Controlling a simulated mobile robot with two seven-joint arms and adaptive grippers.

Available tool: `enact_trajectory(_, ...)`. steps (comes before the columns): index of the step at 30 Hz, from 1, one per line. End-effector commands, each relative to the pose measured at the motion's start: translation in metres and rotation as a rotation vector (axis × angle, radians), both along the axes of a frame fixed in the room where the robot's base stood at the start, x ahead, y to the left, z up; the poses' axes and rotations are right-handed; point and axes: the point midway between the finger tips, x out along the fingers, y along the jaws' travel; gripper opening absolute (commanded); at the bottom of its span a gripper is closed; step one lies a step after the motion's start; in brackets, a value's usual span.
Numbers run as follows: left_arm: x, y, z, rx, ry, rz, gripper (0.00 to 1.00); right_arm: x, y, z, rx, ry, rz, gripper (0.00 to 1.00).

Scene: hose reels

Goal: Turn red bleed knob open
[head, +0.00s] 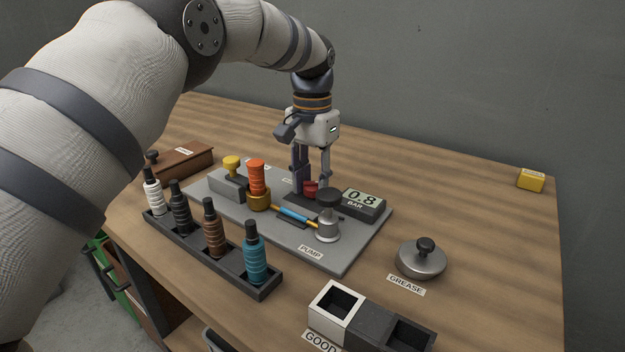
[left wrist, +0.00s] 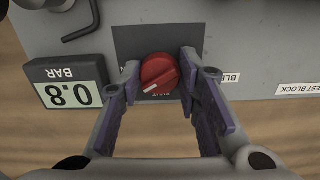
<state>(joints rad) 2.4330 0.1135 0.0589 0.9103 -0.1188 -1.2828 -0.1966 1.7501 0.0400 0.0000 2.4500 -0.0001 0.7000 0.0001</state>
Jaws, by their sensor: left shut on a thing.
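The red bleed knob (head: 311,188) stands on a dark plate on the grey pump board (head: 345,257). In the left wrist view the knob (left wrist: 158,74) is round, with a white pointer line slanting to its lower left. My left gripper (head: 310,186) points straight down over it. In the left wrist view its purple-padded fingers (left wrist: 160,78) stand on either side of the knob and are shut on it. The label below the knob is partly hidden. A gauge (head: 364,203) beside the knob reads 0.8 BAR. My right gripper is not in view.
An orange coil (head: 257,178) stands at left. A grease pot (head: 422,260) sits at right; the table's far right is mostly clear.

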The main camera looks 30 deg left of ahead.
Motion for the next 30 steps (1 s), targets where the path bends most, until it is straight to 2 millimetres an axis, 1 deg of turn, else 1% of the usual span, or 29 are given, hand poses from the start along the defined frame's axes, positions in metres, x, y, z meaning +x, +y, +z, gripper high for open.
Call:
enact_trajectory(9, 0.0003, 0.0008, 0.0004, -0.001, -0.001, -0.277, 0.03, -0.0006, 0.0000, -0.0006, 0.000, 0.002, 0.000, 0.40)
enact_trajectory(15, 0.0005, 0.0010, 0.0004, 0.000, -0.001, -0.414, 0.03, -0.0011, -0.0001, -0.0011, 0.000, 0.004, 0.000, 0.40)
enact_trajectory(21, 0.0007, 0.0010, 0.0004, 0.000, -0.001, -0.506, 0.03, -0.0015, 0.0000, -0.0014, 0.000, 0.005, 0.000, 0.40)
enact_trajectory(30, 0.0007, 0.0014, 0.0005, 0.001, -0.001, -0.566, 0.03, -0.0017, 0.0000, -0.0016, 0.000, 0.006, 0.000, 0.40)
